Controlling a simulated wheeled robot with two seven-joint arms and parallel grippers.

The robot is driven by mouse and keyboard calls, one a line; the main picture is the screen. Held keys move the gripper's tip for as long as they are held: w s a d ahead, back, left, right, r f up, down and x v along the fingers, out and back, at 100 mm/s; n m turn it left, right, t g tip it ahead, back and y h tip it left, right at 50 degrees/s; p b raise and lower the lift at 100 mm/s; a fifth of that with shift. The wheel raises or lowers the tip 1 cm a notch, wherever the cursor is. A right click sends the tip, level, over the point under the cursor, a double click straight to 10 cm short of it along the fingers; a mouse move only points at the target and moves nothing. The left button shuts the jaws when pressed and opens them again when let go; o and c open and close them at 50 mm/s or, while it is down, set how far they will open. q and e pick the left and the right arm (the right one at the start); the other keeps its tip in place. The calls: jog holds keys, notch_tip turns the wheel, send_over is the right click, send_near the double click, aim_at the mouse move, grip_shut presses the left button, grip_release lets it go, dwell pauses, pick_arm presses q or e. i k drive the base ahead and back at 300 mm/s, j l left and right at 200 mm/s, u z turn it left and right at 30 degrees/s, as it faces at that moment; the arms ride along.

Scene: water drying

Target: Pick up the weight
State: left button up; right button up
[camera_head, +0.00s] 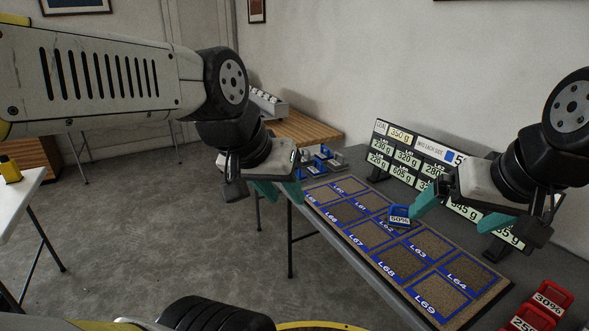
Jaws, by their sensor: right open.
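A small blue block (399,216) with a white label reading about 50% sits on the mat near the square marked L62. Red blocks labelled 30% (549,300) and 25% (524,321) stand at the lower right. I cannot tell which of these is the weight. My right gripper (462,212) is open, its teal fingers wide apart. It appears just right of the blue block, with one finger close to it; contact is unclear. My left gripper (280,194) hangs near the left end of the mat, its finger gap seen at an angle. Nothing shows in it.
The brown mat (407,309) has blue-outlined labelled squares, mostly empty. A black board (378,135) with gram readings stands along the back. Several blue items (322,158) sit at the table's far left end, near a wooden table (303,127). A white table (20,187) stands far left.

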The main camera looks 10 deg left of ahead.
aim_at(315, 171)
jog(key=u, duration=0.35)
jog(key=i+j+z, duration=0.2)
jog(key=i+j, duration=0.55)
jog(key=i, duration=0.25)
jog(key=i+j+z, duration=0.2)
jog(key=i+j, duration=0.7)
jog(key=i, duration=0.1)
